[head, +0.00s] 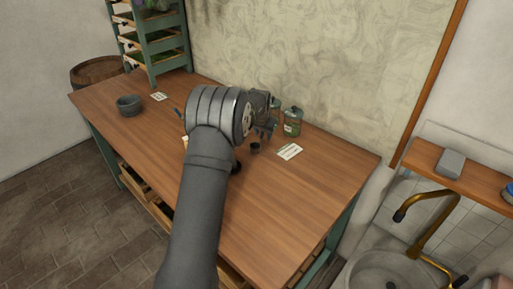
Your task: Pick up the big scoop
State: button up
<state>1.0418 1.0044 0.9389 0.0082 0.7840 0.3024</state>
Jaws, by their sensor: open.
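My gripper (268,131) is open above the far part of the wooden table, near two lidded jars, and looks empty. I cannot clearly pick out the big scoop. A small dark cup-like thing (255,147) stands on the table just below my gripper. A dark rounded thing (237,167) shows partly from behind my forearm. A thin bluish piece (178,112) sticks out left of my arm. I cannot tell whether any of these is the big scoop or part of it, since my arm hides the table's middle.
The wooden table (310,203) has free room at its right front. A glass jar (292,123) and a paper card (289,152) lie near the wall. A grey bowl (129,106), another card (159,96) and a green rack (164,67) stand left. A sink (385,272) is at right.

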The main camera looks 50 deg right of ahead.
grip_shut()
jog(key=shift+r, duration=0.1)
